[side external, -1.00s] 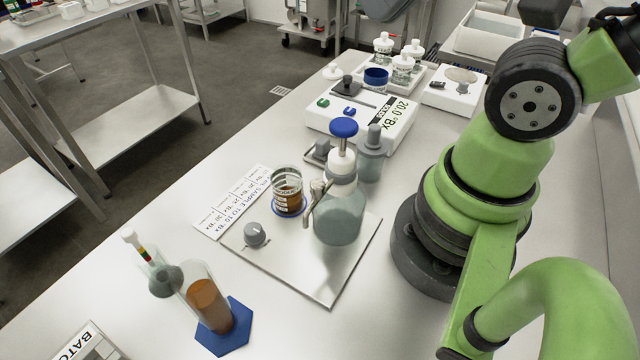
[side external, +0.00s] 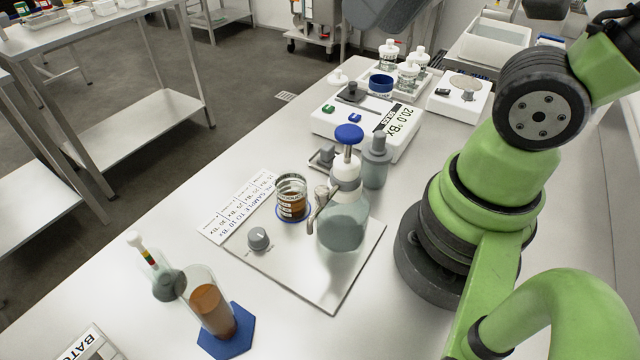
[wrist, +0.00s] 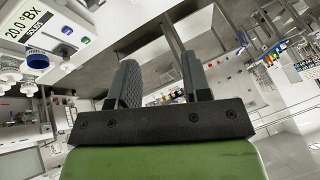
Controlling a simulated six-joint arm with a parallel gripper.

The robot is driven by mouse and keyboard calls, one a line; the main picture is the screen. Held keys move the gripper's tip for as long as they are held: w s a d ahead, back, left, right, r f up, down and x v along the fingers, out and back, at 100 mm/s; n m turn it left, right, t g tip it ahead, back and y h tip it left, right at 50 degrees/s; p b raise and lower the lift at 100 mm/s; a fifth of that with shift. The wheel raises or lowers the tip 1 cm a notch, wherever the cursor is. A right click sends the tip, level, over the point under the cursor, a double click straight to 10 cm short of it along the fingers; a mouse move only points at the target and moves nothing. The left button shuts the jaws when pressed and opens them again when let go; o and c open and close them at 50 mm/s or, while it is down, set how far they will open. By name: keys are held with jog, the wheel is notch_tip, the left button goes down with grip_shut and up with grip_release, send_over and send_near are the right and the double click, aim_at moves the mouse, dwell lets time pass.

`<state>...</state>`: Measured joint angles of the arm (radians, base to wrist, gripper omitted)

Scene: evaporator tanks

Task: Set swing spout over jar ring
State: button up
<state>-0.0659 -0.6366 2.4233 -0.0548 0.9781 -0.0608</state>
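The swing spout (side external: 318,204) is a grey metal tube on the front left of a pump bottle (side external: 342,222) with a blue knob (side external: 349,133). Its lower end hangs in front and to the right of a glass jar (side external: 292,190) with brown liquid, not visibly over the jar's mouth. A blue ring (side external: 281,216) shows around the jar's base on the steel plate. My gripper (wrist: 160,78) shows in the wrist view with its two dark fingers apart and nothing between them. It is outside the side view.
The plate (side external: 330,285) also carries a grey knob (side external: 258,239). A grey bottle (side external: 376,165) stands behind the pump bottle. A refractometer box (side external: 400,140) is farther back. A cylinder of brown liquid (side external: 210,308) stands on a blue base at front left. The table's front middle is clear.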

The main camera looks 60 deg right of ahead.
jog(key=w+a+f+n+g+h, duration=0.2)
jog(key=w+a+f+n+g, duration=0.15)
jog(key=a+n+g, duration=0.3)
jog(key=n+g+h, duration=0.3)
jog(key=n, duration=0.2)
send_near(321, 190)
jog(key=shift+t, duration=0.25)
jog(key=x, duration=0.8)
jog(key=shift+s+f, duration=0.25)
jog(key=shift+s, duration=0.1)
grip_shut()
